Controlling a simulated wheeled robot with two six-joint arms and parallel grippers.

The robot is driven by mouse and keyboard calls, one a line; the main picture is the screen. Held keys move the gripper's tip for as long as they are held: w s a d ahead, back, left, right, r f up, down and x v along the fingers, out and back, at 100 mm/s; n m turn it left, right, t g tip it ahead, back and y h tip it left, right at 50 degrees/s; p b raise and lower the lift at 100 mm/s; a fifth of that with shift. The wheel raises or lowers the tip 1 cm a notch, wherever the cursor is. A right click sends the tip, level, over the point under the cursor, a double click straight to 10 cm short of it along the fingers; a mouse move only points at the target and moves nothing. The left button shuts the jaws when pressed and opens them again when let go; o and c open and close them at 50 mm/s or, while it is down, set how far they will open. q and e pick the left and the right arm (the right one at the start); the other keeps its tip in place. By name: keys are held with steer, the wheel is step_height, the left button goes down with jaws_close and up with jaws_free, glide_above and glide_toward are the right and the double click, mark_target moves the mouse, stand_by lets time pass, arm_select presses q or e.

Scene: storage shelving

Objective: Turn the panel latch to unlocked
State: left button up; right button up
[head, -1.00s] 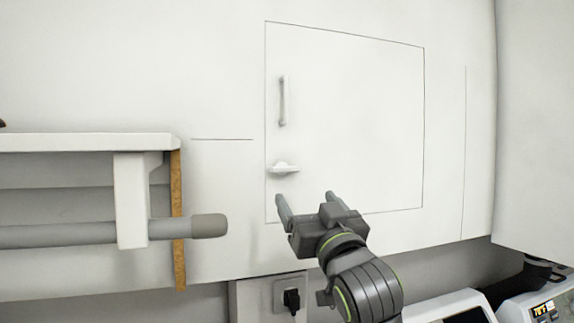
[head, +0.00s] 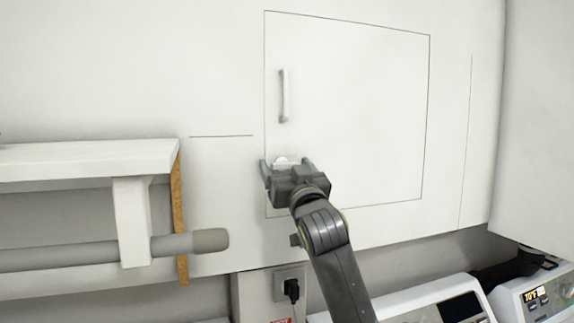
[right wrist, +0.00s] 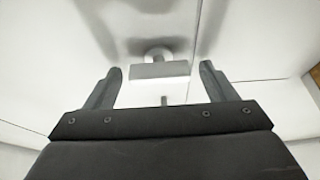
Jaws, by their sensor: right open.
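The white panel (head: 350,110) is a flat door outlined in the wall, and it looks closed. Its small white latch (head: 286,160) sits low on the panel's left side, partly hidden by my right gripper (head: 287,167). In the right wrist view the latch (right wrist: 160,70) shows as a short bar on a round hub, lying crosswise. It is centred ahead of my open right gripper (right wrist: 160,88), roughly level with the fingertips, with a gap on both sides. The fingers do not appear to touch it. My left gripper is not in view.
A vertical white handle (head: 284,95) is above the latch. A white shelf (head: 85,160) with a grey rod (head: 190,242) below it is at the left. A socket with a black plug (head: 291,289) is below the panel. Devices with displays (head: 540,295) stand at the lower right.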

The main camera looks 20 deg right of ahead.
steer(key=shift+c, duration=0.9)
steer(key=c, duration=0.8)
